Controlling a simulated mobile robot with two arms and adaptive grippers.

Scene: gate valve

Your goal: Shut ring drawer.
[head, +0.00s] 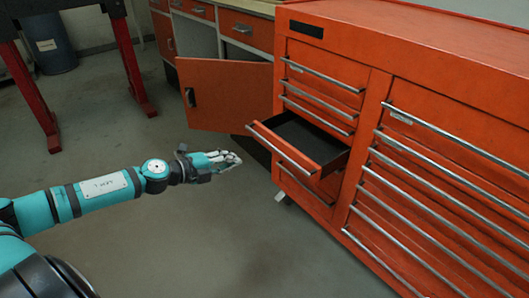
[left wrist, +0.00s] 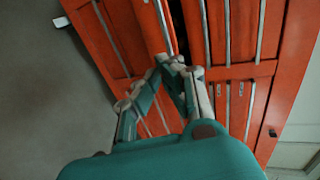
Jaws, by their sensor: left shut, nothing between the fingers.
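One drawer (head: 285,154) of the orange tool cabinet (head: 440,62) is pulled out, showing its dark, empty-looking inside; a silver bar handle runs along its front. My left gripper (head: 236,158) is shut and empty, in front of and just left of the open drawer's front, apart from it in the head view. In the left wrist view the shut fingers (left wrist: 173,60) point toward the orange drawer fronts (left wrist: 150,30) with their silver handles. Whether the fingertips touch anything there cannot be told. My right gripper is not in view.
An orange cupboard door (head: 222,95) stands open left of the cabinet, under a workbench (head: 235,8). A red-legged stand (head: 130,55) and a blue barrel (head: 48,45) are at the back left. The grey floor (head: 220,245) in front is clear.

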